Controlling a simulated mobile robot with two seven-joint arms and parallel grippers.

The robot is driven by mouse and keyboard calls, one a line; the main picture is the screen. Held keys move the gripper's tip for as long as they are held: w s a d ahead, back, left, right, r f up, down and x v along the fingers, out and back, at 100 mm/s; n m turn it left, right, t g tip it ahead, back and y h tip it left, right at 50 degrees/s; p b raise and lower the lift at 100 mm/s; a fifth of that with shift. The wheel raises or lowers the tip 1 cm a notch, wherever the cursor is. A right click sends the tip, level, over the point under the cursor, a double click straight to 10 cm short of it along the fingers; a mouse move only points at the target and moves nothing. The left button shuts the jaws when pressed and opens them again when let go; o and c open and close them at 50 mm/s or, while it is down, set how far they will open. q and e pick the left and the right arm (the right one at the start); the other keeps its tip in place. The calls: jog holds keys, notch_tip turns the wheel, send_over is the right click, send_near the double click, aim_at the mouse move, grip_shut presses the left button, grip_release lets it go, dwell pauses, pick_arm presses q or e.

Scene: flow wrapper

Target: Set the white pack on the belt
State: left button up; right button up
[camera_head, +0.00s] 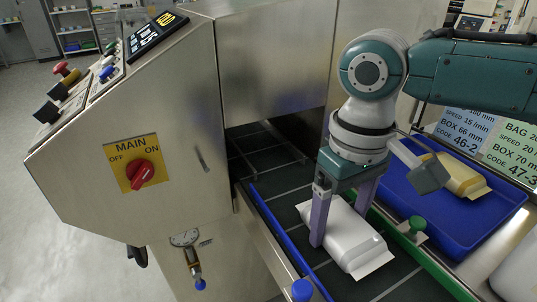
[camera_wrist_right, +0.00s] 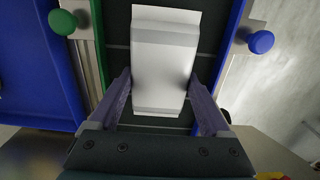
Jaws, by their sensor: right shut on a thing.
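The white pack (camera_head: 350,240) is a pale, sealed, pillow-like pack with flat end flaps. It lies lengthwise along the dark belt (camera_head: 288,200), between the blue and green guide rails. My right gripper (camera_head: 339,225) points down over it and is shut on its two long sides. The wrist view also shows the white pack (camera_wrist_right: 165,65) between my two purple fingers (camera_wrist_right: 160,88). I cannot tell whether the pack's underside touches the belt or is just above it. My left gripper is not in view.
The blue rail (camera_head: 283,236) with a blue knob (camera_head: 302,290) and the green rail with a green knob (camera_head: 417,224) flank the belt. A blue tray (camera_head: 405,192) with a yellow pack (camera_head: 460,178) stands right. The steel machine housing (camera_head: 272,60) stands over the belt's far end.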

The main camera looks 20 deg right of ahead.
jog(key=shift+f, duration=0.25)
dwell(0.6)
jog(key=o, duration=1.2)
notch_tip(320, 180, up, 10)
jog(key=shift+p, duration=1)
